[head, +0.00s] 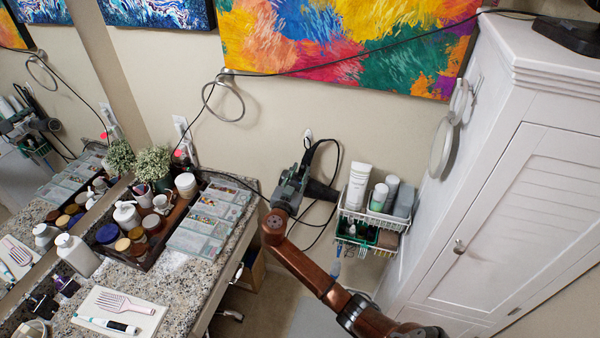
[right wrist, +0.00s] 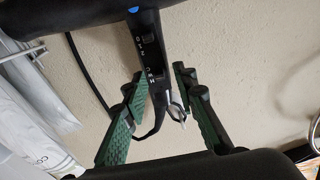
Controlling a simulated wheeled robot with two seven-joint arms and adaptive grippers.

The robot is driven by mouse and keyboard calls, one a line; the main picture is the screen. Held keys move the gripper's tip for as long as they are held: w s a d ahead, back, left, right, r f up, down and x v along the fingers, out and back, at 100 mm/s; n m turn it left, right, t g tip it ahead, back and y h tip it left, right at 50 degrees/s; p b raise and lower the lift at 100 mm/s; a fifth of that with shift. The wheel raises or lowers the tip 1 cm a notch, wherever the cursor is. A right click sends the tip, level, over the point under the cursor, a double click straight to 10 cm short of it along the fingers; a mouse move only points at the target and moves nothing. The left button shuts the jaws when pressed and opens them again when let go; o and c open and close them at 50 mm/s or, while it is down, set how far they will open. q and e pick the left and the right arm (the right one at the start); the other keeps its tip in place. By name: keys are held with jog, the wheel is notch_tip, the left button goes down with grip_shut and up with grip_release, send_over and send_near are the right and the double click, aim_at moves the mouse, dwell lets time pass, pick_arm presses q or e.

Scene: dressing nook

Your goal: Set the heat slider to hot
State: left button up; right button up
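A black hair dryer (head: 322,190) hangs by the wall, partly hidden behind my right gripper (head: 290,185) in the head view. In the right wrist view its dark handle (right wrist: 148,30) runs down from the barrel, with a blue dot near the top. Two small sliders with white marks sit on the handle, an upper one (right wrist: 148,47) and a lower one (right wrist: 153,74). The marks are too small to read surely. My right gripper (right wrist: 160,84) is open, its green-padded fingers on either side of the handle. Contact on the left side cannot be told. My left gripper is not in view.
A white wire rack (head: 375,222) with bottles hangs right of the dryer, beside a white cabinet (head: 500,210). A granite counter (head: 190,290) with a tray, jars and organizers stands left. Black cords cross the wall.

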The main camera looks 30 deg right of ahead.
jog(key=shift+c, duration=0.2)
grip_shut()
dwell(0.4)
